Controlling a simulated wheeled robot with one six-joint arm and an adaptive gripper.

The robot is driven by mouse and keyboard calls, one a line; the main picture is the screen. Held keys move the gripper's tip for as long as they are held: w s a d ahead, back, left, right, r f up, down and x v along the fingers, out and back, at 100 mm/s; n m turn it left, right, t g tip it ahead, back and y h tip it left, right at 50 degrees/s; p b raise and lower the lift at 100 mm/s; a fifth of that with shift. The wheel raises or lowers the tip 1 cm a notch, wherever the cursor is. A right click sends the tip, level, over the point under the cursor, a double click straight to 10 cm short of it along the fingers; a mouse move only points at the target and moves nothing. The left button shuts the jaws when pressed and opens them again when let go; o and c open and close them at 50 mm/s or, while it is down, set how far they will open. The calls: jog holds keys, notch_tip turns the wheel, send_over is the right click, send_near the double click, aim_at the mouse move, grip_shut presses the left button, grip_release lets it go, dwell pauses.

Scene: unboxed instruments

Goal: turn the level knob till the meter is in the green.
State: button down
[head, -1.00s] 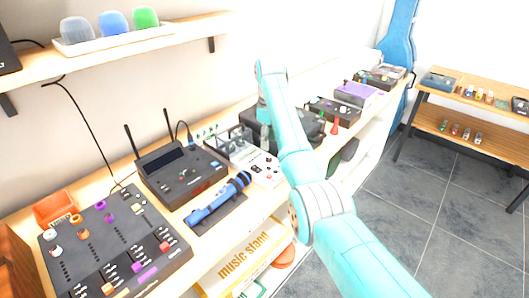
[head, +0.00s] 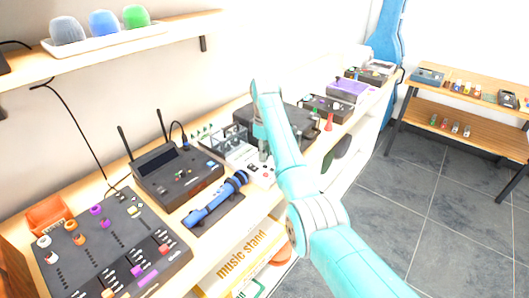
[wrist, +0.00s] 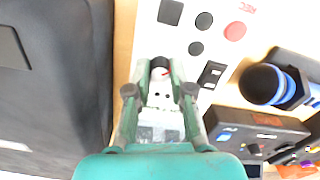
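A white panel (head: 259,174) with red and dark round controls lies on the long bench. It also shows in the wrist view (wrist: 197,72). A small black knob-like part (wrist: 160,64), with a short red mark beside it, sits at the panel's left edge in the wrist view. My gripper (wrist: 160,91) is open, its two fingers apart on either side of a pale piece just below that part. I cannot tell whether the fingers touch anything. In the head view my gripper (head: 262,143) points down over the panel and partly hides it. I cannot make out a meter's green zone or a reading.
A black case (head: 309,123) stands close to my gripper's right in the head view. A dark unit with antennas (head: 180,178), a blue microphone (head: 216,199) and a black mixer (head: 112,248) stand to the left. A shelf (head: 135,42) hangs above.

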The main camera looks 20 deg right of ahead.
jog(key=shift+m, duration=0.4)
jog(key=m, duration=0.3)
jog(key=shift+m, duration=2.5)
jog(key=c, duration=1)
grip_release()
